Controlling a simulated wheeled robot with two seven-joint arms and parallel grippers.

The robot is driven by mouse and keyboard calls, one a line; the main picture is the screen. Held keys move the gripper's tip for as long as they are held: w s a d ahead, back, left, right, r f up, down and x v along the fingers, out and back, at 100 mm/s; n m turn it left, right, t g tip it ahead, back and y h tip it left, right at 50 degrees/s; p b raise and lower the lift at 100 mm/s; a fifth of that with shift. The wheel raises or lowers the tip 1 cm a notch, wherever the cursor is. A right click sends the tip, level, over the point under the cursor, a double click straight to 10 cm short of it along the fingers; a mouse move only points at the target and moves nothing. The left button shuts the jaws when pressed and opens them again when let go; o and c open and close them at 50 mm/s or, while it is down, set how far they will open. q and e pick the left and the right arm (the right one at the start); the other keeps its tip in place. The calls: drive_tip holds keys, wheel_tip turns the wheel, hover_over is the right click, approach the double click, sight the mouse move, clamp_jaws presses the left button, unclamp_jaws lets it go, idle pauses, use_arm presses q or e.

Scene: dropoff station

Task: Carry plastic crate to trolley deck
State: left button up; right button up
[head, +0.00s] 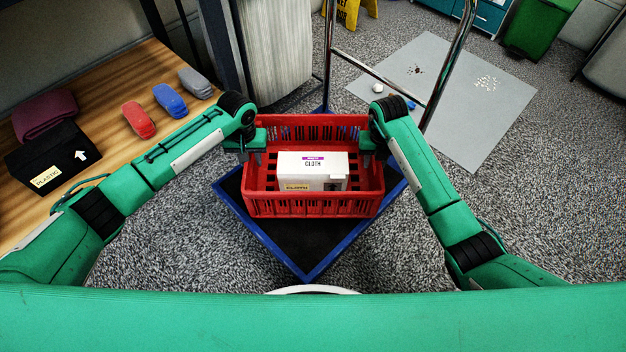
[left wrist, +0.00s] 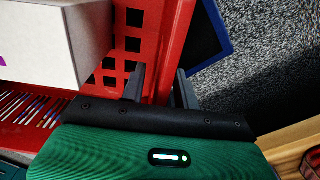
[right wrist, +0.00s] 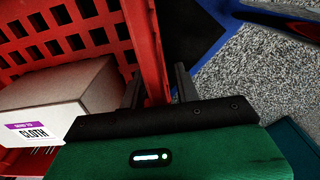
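The red plastic crate (head: 313,208) is over the trolley deck (head: 305,247), a dark, blue-edged platform turned cornerwise. It looks level; whether its whole base touches the deck is hidden. A white box labelled CLOTH (head: 305,170) lies in it. My left gripper (head: 250,157) is at the crate's left wall. In the left wrist view, its fingers (left wrist: 161,85) straddle that wall with a small gap outside. My right gripper (head: 367,158) is at the right wall. In the right wrist view, its fingers (right wrist: 158,85) stand apart around the wall, with a gap beside the outer finger.
A wooden table (head: 110,85) at left bears a black PLASTIC box (head: 52,158) and several coloured items. The trolley's metal handle frame (head: 378,68) rises behind the crate. A grey mat (head: 450,85) with debris lies behind right. Carpet is clear at front right.

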use_arm(q)
drive_tip(key=shift+r, duration=0.1)
wheel_tip(320, 180, up, 12)
drive_tip(key=shift+f, duration=0.2)
drive_tip(key=shift+r, duration=0.1)
use_arm(e)
drive_tip(key=shift+r, duration=0.3)
wheel_tip(320, 180, up, 11)
drive_tip(key=shift+r, duration=0.2)
idle(0.3)
